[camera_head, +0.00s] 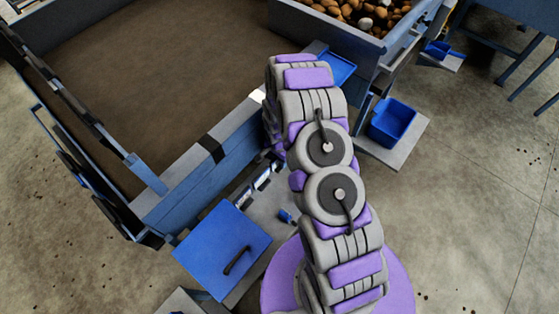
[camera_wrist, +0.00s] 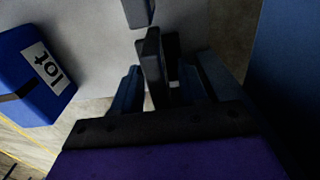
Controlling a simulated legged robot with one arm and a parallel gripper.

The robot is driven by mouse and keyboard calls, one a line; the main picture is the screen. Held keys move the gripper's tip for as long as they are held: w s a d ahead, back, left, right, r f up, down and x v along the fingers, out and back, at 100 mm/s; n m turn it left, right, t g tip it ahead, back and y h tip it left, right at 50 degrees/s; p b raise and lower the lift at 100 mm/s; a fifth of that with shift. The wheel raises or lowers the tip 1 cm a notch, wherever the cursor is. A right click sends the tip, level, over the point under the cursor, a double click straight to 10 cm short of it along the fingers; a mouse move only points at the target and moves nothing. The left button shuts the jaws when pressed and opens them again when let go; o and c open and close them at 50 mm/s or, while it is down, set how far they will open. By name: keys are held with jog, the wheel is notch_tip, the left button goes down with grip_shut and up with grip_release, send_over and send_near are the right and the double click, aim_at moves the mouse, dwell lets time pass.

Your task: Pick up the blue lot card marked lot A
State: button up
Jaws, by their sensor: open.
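A blue block-like item (camera_wrist: 22,84) with a white label reading "lot" lies at the left edge of the wrist view, partly cut off. A dark band crosses it. The letter after "lot" is not readable, so I cannot tell whether it is lot A. My gripper (camera_wrist: 162,58) shows in the middle of the wrist view, dark and open, with nothing seen between its fingers. The blue item is to its left, apart from it. In the head view my arm hides the gripper, and I cannot make out a marked card there.
A blue-grey frame (camera_head: 185,185) borders a wide brown surface (camera_head: 165,70). A bin of potatoes (camera_head: 330,24) stands at the back. A blue bin (camera_head: 394,120) sits on a shelf at right. A blue panel with a handle (camera_head: 215,240) is at front left. Floor at right is largely clear.

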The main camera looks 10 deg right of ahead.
jog(key=shift+a+f, duration=0.15)
jog(key=shift+a, duration=0.5)
jog(key=shift+d, duration=0.85)
jog(key=shift+c, duration=0.8)
jog(key=shift+a, duration=0.7)
jog(key=c, duration=0.6)
jog(key=shift+d, duration=0.55)
grip_shut()
